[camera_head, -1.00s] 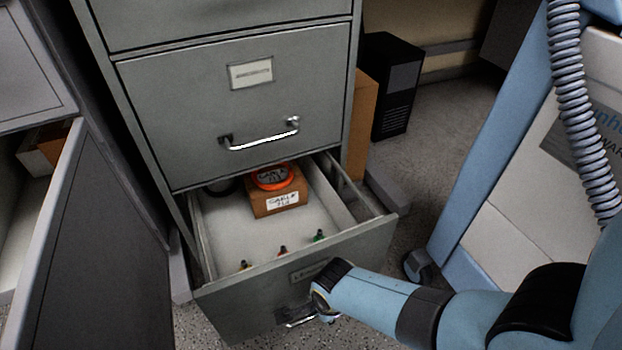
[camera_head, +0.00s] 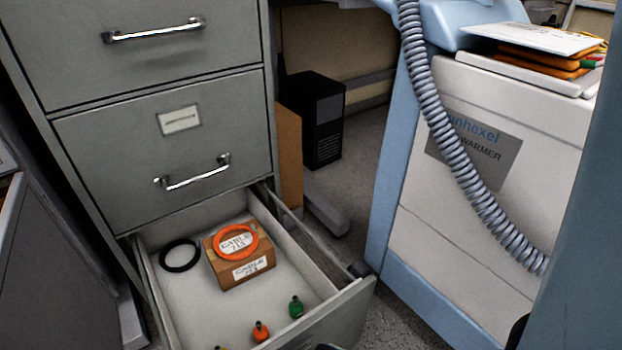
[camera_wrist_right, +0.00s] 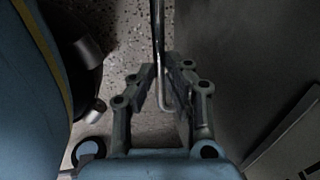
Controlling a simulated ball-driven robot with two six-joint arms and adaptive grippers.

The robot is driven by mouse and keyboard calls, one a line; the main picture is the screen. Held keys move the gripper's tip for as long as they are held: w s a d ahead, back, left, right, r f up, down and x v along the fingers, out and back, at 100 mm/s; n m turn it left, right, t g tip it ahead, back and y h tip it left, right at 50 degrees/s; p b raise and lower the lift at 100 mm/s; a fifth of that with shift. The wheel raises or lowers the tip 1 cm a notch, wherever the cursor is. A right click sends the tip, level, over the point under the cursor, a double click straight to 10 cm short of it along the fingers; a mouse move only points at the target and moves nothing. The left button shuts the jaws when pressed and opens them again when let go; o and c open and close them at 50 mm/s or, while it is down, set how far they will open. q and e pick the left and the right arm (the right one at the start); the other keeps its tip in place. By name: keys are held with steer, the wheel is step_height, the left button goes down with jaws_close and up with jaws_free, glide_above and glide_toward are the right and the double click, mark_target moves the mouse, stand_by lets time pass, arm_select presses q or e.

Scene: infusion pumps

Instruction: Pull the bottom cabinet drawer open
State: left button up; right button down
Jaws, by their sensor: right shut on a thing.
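The bottom drawer (camera_head: 335,318) of the grey cabinet stands well open in the head view. Its front is cut off by the lower edge. Inside are a cardboard box (camera_head: 240,264) with an orange cable ring on it, a black ring (camera_head: 180,255), and small green and orange items. In the right wrist view, my right gripper (camera_wrist_right: 160,82) is shut on the drawer's metal handle (camera_wrist_right: 157,40), with the bar between its fingers. The drawer front (camera_wrist_right: 235,60) is the dark panel beside it. My left gripper is out of view.
A blue-and-white warmer unit (camera_head: 470,190) with a coiled hose stands to the right. A black box (camera_head: 318,120) stands behind. A dark open panel (camera_head: 50,270) is at the left. Speckled floor shows between drawer and warmer.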

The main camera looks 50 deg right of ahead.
steer(key=shift+s, duration=0.2)
steer(key=c, duration=1.4)
jaws_free()
steer(key=shift+w, duration=0.15)
steer(key=shift+o, duration=0.2)
step_height(320, 180, up, 12)
steer(key=s, duration=0.2)
steer(key=shift+a, duration=0.35)
steer(key=shift+s+f, duration=0.1)
steer(key=shift+f, duration=0.05)
